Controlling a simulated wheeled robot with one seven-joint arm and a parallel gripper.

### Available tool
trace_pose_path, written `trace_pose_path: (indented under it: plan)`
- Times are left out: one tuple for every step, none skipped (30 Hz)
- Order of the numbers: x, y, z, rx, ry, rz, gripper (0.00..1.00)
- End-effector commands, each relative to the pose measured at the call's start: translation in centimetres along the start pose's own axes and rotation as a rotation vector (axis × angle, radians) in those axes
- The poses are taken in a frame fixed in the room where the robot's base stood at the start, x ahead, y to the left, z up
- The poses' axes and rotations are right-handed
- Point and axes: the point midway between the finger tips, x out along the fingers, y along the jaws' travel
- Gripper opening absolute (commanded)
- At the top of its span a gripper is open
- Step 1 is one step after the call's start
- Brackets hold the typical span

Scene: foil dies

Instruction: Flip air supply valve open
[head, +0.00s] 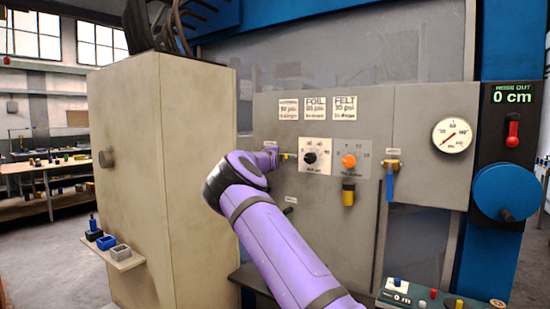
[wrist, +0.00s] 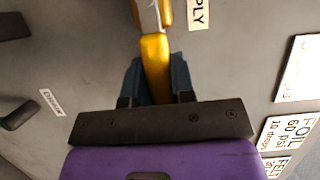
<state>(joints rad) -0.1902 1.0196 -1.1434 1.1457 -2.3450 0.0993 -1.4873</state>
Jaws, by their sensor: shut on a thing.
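The yellow valve handle (wrist: 154,50) shows in the wrist view, running down from a pale metal valve body (wrist: 148,14) at the top edge. A label ending in "PLY" (wrist: 198,12) is beside it. My gripper (wrist: 157,78) is shut on the handle, with one dark finger on each side of it. In the head view my gripper (head: 279,156) is at the left part of the grey panel, and a little yellow (head: 286,156) shows by it. My wrist hides most of the valve there.
The grey panel (head: 420,102) also holds a black knob (head: 310,158), an orange knob (head: 349,161), a blue-handled valve (head: 390,182) and a gauge (head: 453,135). A small dark lever (wrist: 20,114) is near the handle. A beige cabinet (head: 160,200) stands close left of my arm.

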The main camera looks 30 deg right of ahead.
Motion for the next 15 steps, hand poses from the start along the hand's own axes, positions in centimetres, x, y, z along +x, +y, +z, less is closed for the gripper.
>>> trace_pose_path:
  plan:
    - [0.0, -0.07, 0.01, -0.005, 0.0, -0.001, 0.26]
    - [0.0, -0.07, 0.02, -0.005, 0.0, -0.002, 0.32]
    - [0.0, -0.08, 0.02, -0.005, 0.0, -0.002, 0.42]
    - [0.0, -0.07, 0.02, -0.004, 0.0, -0.002, 0.48]
    - [0.0, -0.07, 0.02, -0.004, 0.0, -0.002, 0.49]
    - [0.0, -0.07, 0.01, -0.003, 0.0, -0.002, 0.49]
    - [0.0, -0.07, 0.01, -0.003, 0.0, -0.002, 0.49]
    - [0.0, -0.07, 0.01, -0.003, 0.0, -0.002, 0.49]
    - [0.0, -0.06, 0.01, -0.002, 0.0, -0.002, 0.49]
    - [0.0, -0.06, 0.01, -0.002, 0.0, -0.002, 0.49]
    - [0.0, -0.06, 0.01, -0.002, 0.0, -0.002, 0.49]
    - [-0.02, -0.06, 0.01, -0.001, 0.0, -0.002, 0.49]
    - [-0.07, -0.07, 0.02, -0.001, 0.0, -0.002, 0.49]
    - [-0.16, -0.08, 0.02, -0.001, 0.0, -0.002, 0.49]
    - [-0.34, -0.09, 0.04, 0.0, -0.001, -0.002, 0.49]
